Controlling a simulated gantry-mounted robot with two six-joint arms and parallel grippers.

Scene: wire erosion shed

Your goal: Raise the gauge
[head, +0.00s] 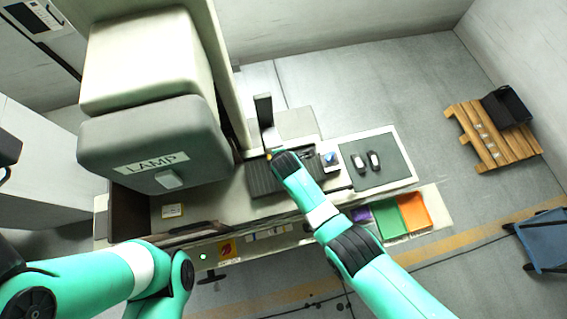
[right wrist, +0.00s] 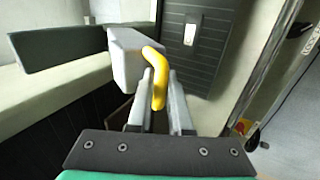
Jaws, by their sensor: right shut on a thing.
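In the right wrist view, a light grey block (right wrist: 128,62) carries a bent yellow handle (right wrist: 155,60). My right gripper (right wrist: 161,82) is shut on this handle, with a finger on either side. A flat dark plate (right wrist: 60,48) sticks out to the left of the block. I take this piece to be the gauge, but no label shows. In the head view a dark upright plate (head: 263,110) stands just beyond my right arm's end, which hides most of the piece. My left arm is at lower left; its gripper is out of the picture.
A large grey housing marked LAMP (head: 165,145) hangs left of the right arm. A dark mat (head: 374,163) with two small objects lies on the bench to the right. Green (head: 387,218) and orange (head: 411,210) trays sit at the bench's front. A pallet (head: 478,138) is on the floor.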

